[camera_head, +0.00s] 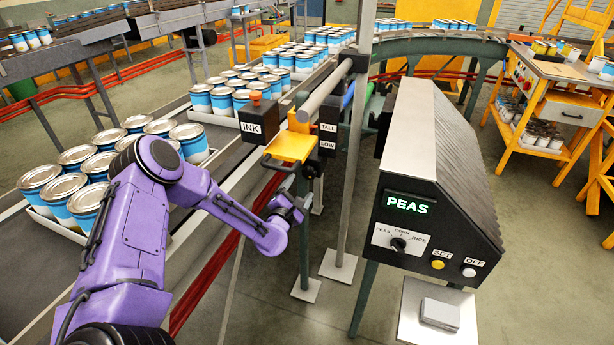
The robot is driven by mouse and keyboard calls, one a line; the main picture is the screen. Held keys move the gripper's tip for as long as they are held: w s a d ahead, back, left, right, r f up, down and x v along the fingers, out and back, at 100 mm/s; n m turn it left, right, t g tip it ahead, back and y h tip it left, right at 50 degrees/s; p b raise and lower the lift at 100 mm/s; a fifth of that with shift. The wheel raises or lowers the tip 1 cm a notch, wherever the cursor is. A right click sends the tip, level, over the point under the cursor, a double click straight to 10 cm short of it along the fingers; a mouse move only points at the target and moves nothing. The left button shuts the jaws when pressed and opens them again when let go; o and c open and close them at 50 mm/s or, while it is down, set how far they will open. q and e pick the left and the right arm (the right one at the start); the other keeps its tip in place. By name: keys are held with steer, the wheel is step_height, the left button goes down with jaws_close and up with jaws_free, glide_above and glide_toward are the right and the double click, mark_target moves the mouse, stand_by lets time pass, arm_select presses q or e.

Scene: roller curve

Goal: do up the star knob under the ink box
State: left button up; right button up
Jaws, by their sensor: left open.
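The ink box (258,120) is a dark box with a white INK label and an orange cap on top, mounted beside the conveyor in the middle of the camera_head view. A yellow bracket (290,147) sits just right of it on the rail. I cannot make out a star knob under the box. My purple left arm reaches in from the lower left. My left gripper (287,207) is open, below and right of the ink box and under the yellow bracket, apart from the box. Its fingers are small and partly hidden by the wrist. My right gripper is out of view.
A conveyor (222,170) carries trays of blue and white cans on the left. A control cabinet (440,160) showing PEAS stands to the right, with a shelf below. An orange workbench (555,105) is at the back right.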

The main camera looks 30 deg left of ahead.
mark_target(308, 175)
arm_select(q)
steer(key=p+x, duration=0.1)
steer(key=x, duration=0.6)
steer(key=shift+w+f, duration=0.1)
steer(key=shift+w, duration=0.05)
steer(key=c, duration=1.1)
